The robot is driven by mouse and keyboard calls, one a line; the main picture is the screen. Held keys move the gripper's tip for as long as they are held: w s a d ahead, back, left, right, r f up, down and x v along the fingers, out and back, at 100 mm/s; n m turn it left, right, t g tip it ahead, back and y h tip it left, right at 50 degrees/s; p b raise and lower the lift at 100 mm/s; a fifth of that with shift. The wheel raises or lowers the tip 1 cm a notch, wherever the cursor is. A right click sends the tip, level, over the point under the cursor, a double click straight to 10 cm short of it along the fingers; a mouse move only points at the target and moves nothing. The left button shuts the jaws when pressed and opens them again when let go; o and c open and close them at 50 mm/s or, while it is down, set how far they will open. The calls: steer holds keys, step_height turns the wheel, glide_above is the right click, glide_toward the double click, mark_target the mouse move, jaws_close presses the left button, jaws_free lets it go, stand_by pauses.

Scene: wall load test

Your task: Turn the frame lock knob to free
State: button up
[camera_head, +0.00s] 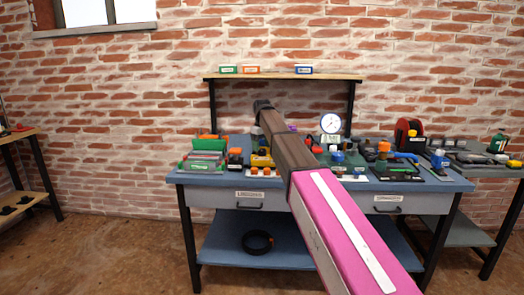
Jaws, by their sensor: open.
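My arm reaches from the lower right toward the back of the workbench (330,182). My gripper (263,104) is the small dark end of the arm, above the bench and in front of the brick wall. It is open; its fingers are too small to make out. I see nothing held in it. I cannot tell which part is the frame lock knob. Candidates are an orange knob (384,147) on a dark device and a blue knob (337,156) right of my arm. My arm hides the middle of the bench, and the labels are too small to read.
A round white gauge (331,123) stands behind the devices. A shelf (345,78) with small boxes spans the back. A green rack (207,155) stands at left, a red reel (404,132) at right. A black ring (257,243) lies on the lower shelf. The floor at left is clear.

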mark_target(262, 150)
step_height(262, 150, up, 8)
steer(key=shift+r, duration=0.2)
stand_by(0.4)
